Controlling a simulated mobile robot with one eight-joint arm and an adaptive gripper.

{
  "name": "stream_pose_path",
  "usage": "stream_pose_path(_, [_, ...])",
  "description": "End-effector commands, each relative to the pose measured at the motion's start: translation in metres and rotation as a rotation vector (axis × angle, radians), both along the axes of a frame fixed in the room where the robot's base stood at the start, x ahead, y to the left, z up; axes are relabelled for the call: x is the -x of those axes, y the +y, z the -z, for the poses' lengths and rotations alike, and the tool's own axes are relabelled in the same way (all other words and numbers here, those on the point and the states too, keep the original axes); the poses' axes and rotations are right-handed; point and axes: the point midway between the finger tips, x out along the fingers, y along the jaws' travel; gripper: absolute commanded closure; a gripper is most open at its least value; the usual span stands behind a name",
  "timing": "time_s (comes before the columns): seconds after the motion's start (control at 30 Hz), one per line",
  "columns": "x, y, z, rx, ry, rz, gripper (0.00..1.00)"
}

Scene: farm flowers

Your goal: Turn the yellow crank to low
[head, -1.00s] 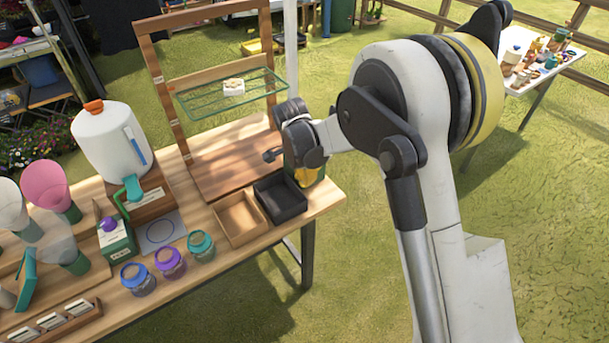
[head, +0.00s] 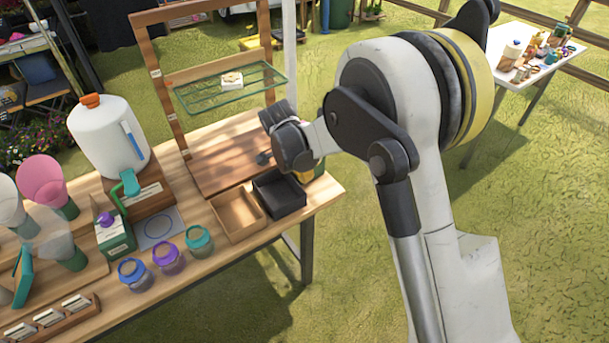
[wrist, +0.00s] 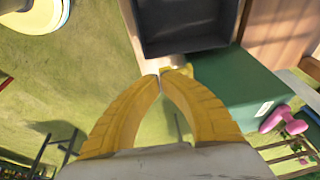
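My gripper (wrist: 160,76) shows in the wrist view as two yellow curved fingers whose tips come together. A small yellow piece (wrist: 179,70) shows just beyond the right fingertip, against a green box (wrist: 232,88). It may be the yellow crank, but most of it is hidden and its setting cannot be read. I cannot tell whether the fingertips touch it. In the head view, the dark wrist is over the table's right end, and a little yellow (head: 305,176) shows below it, behind the black tray (head: 279,196); whether it is finger or crank is unclear.
The black tray (wrist: 186,50) lies close beyond my fingertips. A pink dumbbell-shaped part (wrist: 284,120) is at the green box's right.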

Motion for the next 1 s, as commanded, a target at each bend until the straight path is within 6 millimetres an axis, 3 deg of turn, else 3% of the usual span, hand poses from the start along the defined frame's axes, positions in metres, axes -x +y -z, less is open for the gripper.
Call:
stream_pose_path(0.73, [0.000,0.002,0.038,0.358,-0.244,-0.002,1.00])
stream_pose_path(1.0, [-0.001,-0.002,0.043,0.365,-0.247,0.001,1.00])
